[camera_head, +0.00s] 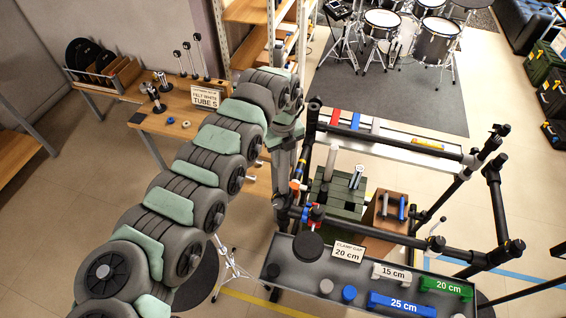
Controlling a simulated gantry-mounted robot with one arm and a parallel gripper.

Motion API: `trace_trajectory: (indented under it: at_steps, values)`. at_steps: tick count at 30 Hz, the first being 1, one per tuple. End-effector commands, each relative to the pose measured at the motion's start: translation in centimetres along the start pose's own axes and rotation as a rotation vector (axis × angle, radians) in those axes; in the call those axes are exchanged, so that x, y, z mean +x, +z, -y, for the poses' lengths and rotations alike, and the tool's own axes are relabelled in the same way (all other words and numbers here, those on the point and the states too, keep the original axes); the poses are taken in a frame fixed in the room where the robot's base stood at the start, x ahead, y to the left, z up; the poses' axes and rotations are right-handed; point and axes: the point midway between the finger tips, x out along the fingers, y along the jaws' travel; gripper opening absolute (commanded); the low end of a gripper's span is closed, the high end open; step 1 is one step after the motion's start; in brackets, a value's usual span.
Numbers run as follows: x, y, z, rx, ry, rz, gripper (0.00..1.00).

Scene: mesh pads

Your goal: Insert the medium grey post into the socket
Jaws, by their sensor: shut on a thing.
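My arm reaches from the bottom left up to the top middle and turns down there. My gripper (282,190) hangs at its end, left of the green blocks, small and partly mixed with the frame's black bars. It is shut on a grey post, whose outline I cannot separate clearly from the fingers. A pale grey post (330,164) stands upright on the green block (335,193), and a shiny metal post (357,176) stands tilted to its right. I cannot make out the socket's opening.
A black tube frame (499,205) surrounds the blocks. A wooden table (180,117) with a tube sign (205,97) stands left.

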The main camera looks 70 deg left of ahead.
Motion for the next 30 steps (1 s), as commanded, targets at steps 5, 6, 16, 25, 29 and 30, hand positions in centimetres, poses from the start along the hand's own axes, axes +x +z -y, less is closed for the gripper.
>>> trace_trajectory:
  at_steps: [5, 6, 16, 25, 29, 30]
  values:
    - [1.1, -0.1, -0.1, 0.000, 0.003, -0.001, 0.00]
    - [1.6, -0.1, 0.0, 0.001, 0.002, -0.002, 0.00]
    - [4.2, -0.1, -0.1, 0.000, 0.002, -0.002, 0.00]
    - [4.4, -0.1, -0.1, 0.000, 0.001, -0.001, 0.42]
    - [4.4, -0.1, -0.1, 0.000, 0.001, -0.001, 0.53]
    - [4.4, -0.1, -0.1, 0.000, 0.001, -0.001, 0.55]
